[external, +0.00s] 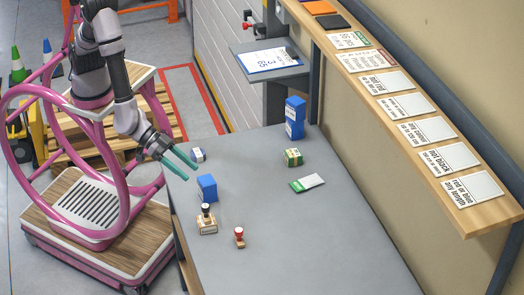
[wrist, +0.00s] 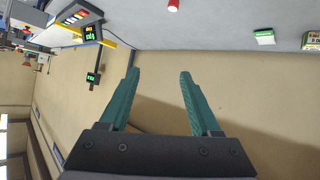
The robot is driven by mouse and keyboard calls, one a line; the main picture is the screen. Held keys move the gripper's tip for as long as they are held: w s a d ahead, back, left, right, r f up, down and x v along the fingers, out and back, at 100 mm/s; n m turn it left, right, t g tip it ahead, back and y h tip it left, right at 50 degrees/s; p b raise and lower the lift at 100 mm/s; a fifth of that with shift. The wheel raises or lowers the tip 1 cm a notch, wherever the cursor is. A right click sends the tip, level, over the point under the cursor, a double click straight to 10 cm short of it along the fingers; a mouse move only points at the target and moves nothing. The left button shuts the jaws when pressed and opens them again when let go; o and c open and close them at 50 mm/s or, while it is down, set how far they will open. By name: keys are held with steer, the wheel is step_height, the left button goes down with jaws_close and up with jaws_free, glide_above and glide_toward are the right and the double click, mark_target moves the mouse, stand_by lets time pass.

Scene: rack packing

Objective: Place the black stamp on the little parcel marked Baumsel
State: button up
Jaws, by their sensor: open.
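The black stamp (external: 206,210) stands upright near the front left of the grey table, with a black knob. A small tan block with dark print (external: 207,227) lies under or directly behind its lower part; I cannot tell if it is a parcel or the stamp's base. No name Baumsel is legible on any parcel. Small box candidates are a white and blue box (external: 198,155) and a green and tan parcel (external: 293,157). My gripper (external: 180,164) has teal fingers, open and empty, above the table's left edge, apart from the stamp. The fingers also show in the wrist view (wrist: 160,75).
A blue box (external: 207,187) stands behind the black stamp. A red stamp (external: 239,237) stands to its right. A tall blue stack (external: 295,118) and a green and white flat item (external: 307,183) are farther back. A shelf with signs (external: 413,112) runs along the right. The table's middle is clear.

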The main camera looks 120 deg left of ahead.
steer(key=s+a+r+m+g+h, duration=0.1)
steer(key=s+a+r, duration=0.3)
steer(key=r, duration=0.3)
steer(key=s+a+r+m+g+h, duration=0.15)
steer(key=s+a+r, duration=0.25)
steer(key=r, duration=0.4)
steer(key=s+a+r+m+h, duration=0.1)
steer(key=s+a+r+m, duration=0.2)
steer(key=r, duration=0.4)
steer(key=s+a+r+g+y, duration=0.1)
steer(key=s+a+r+y, duration=0.1)
steer(key=s+a, duration=0.6)
steer(key=s+a+r+g+y, duration=0.1)
steer(key=s+a+r+y, duration=0.2)
steer(key=s+a, duration=0.6)
steer(key=s, duration=0.5)
steer(key=shift+s, duration=0.4)
